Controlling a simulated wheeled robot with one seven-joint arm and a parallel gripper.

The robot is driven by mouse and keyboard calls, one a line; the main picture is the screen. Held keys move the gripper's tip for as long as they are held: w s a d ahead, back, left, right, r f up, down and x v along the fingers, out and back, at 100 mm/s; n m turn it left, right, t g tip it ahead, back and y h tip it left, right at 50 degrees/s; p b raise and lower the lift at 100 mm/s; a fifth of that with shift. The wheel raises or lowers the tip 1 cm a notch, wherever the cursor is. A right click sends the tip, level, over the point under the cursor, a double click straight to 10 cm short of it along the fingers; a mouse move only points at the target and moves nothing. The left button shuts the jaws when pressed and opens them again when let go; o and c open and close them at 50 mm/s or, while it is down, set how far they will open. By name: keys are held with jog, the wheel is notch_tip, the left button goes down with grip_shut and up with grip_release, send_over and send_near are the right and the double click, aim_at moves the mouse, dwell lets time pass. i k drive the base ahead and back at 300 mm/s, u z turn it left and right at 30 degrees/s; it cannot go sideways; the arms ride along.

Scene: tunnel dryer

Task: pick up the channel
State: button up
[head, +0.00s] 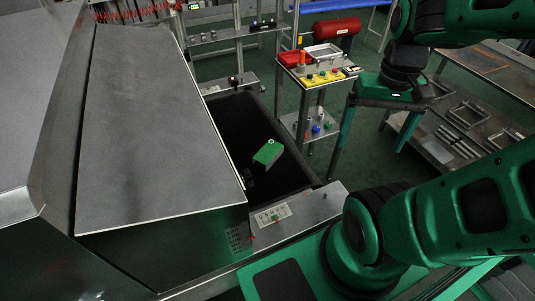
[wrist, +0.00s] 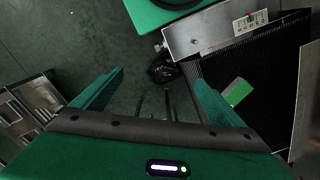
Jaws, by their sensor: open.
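A short green piece (head: 268,152) lies on the black belt inside the dryer's open end; it seems to be the channel, though its profile is too small to make out. My gripper (head: 371,150) hangs right of the belt in the head view, clear of the green piece. Its two green fingers are spread wide with nothing between them in the wrist view (wrist: 159,79), where only floor and dark thin parts show beneath.
The dryer's sloping metal hood (head: 160,120) rises left of the belt (head: 225,115). A small stand (head: 318,80) with a red bin and coloured knobs is behind. A metal bench (head: 485,70) with frames and bars on its lower shelf stands at right. Green floor lies between.

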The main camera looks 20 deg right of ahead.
aim_at(272, 150)
jog(key=z, duration=0.05)
jog(key=k, duration=0.5)
jog(key=z, duration=2.85)
jog(key=k, duration=0.8)
jog(key=u, duration=1.75)
